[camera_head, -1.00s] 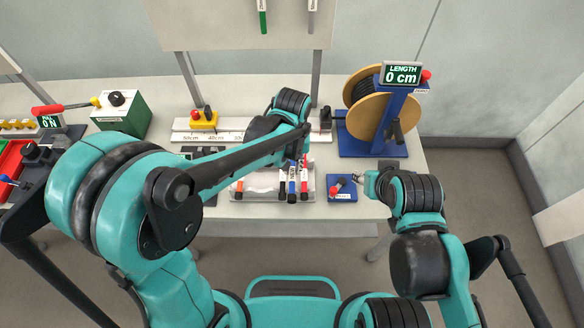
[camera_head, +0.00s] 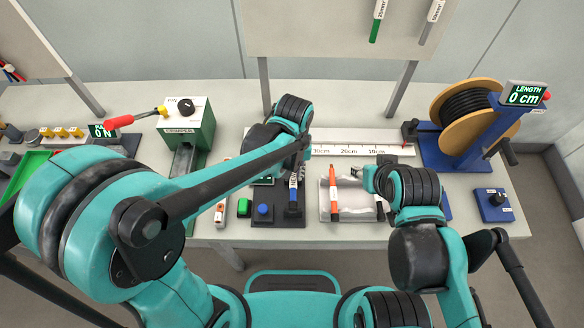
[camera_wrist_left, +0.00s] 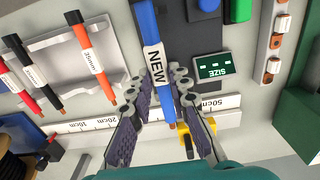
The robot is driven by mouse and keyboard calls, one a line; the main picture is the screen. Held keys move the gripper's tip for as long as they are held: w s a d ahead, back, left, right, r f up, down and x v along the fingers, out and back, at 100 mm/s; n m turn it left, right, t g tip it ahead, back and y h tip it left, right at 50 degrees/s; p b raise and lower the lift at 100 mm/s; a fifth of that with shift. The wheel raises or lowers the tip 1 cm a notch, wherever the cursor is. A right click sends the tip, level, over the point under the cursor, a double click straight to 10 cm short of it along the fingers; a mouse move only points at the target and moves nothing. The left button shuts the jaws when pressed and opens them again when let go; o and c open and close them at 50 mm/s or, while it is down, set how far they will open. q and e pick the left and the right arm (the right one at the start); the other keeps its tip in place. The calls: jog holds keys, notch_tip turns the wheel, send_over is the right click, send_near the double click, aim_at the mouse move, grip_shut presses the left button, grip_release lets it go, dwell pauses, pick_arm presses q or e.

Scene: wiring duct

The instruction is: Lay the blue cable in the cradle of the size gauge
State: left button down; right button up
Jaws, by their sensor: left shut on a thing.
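The blue cable (camera_head: 293,196), with a white NEW label, is in my left gripper (camera_head: 298,172), over the dark size gauge (camera_head: 283,219). In the left wrist view the cable (camera_wrist_left: 147,24) runs lengthwise between the two fingers of the gripper (camera_wrist_left: 164,84), its copper tip pointing toward the wrist. The gauge's green SIZE display (camera_wrist_left: 213,67) is beside it. Whether the cable touches the cradle is hard to tell, as the fingers and cable cover it. My right gripper (camera_head: 366,178) is by the cable tray; its fingers are too small to read.
A pale tray (camera_head: 350,214) with orange and black cables lies right of the gauge. A ruler strip (camera_head: 350,150) runs behind. A cable reel (camera_head: 467,115) stands at the right, a green box (camera_head: 190,130) at the left. A blue button (camera_head: 263,209) is on the gauge.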

pick_arm(q)
jog(key=shift+a, duration=0.25)
jog(key=shift+d, duration=0.4)
jog(key=shift+a+f, duration=0.1)
jog(key=shift+a, duration=0.1)
jog(key=shift+f+b, duration=0.2)
jog(key=shift+b, duration=0.1)
jog(key=shift+f+b, duration=0.6)
jog(key=shift+f, duration=0.05)
notch_tip(320, 180, down, 7)
jog(key=b, duration=0.5)
jog(key=shift+r+b, duration=0.15)
jog(key=shift+b, duration=0.2)
jog(key=c, duration=1.3)
grip_release()
jog(key=shift+c, duration=0.2)
